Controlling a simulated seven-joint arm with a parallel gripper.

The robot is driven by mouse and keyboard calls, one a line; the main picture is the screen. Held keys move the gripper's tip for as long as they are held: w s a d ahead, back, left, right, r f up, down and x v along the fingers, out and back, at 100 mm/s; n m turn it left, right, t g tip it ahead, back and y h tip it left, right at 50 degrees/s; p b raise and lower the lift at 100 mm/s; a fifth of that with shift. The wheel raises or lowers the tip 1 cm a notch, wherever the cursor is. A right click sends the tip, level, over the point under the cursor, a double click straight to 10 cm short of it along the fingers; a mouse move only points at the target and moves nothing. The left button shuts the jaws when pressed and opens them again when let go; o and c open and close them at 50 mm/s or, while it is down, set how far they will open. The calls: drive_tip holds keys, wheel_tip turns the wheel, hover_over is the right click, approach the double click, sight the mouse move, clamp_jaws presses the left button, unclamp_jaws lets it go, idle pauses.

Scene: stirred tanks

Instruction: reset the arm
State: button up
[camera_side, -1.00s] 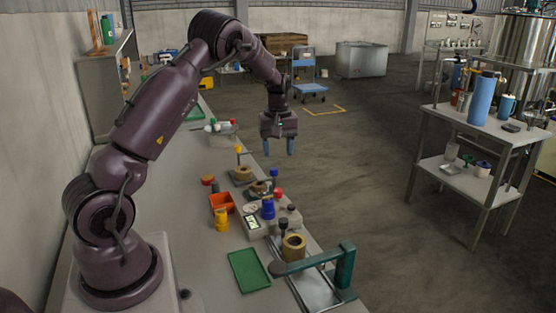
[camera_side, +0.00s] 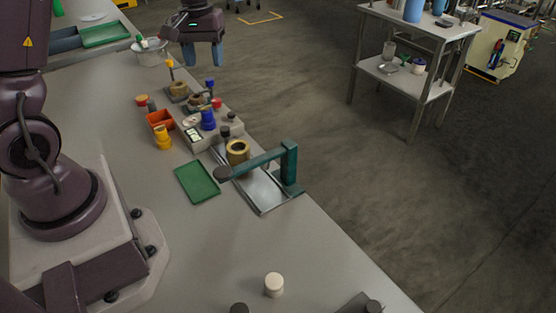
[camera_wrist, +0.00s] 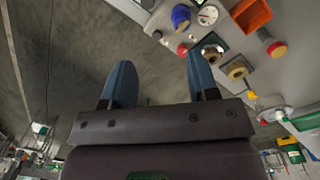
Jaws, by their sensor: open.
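My gripper (camera_side: 203,55) hangs above the far part of the bench, near its right edge, with its blue fingers pointing down. In the wrist view my gripper (camera_wrist: 160,85) shows its two fingers wide apart with nothing between them. The fingers touch nothing that I can see. The bench (camera_side: 110,120) carries several small items below and nearer than the gripper. These include an orange bin (camera_side: 160,120), a yellow piece (camera_side: 162,138), a blue piece (camera_side: 208,120) and a brass-coloured ring (camera_side: 237,152).
A green tray (camera_side: 197,182) lies beside a teal arm-like fixture (camera_side: 290,165) on a metal plate. A white cylinder (camera_side: 274,284) stands at the front. A grey shelf table (camera_side: 415,75) stands apart at the right. The floor between is clear.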

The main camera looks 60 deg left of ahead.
drive_tip(key=s+d+r+m+t, duration=0.2)
drive_tip(key=s+d+r+m, duration=0.2)
drive_tip(key=d, duration=0.5)
drive_tip(key=s+d+r+m+t, duration=0.3)
drive_tip(key=s+d+r+m, duration=0.2)
drive_tip(key=s+d, duration=0.5)
wheel_tip(320, 180, up, 3)
drive_tip(key=shift+f+m+t+y, duration=0.1)
drive_tip(key=shift+m+t+y, duration=0.2)
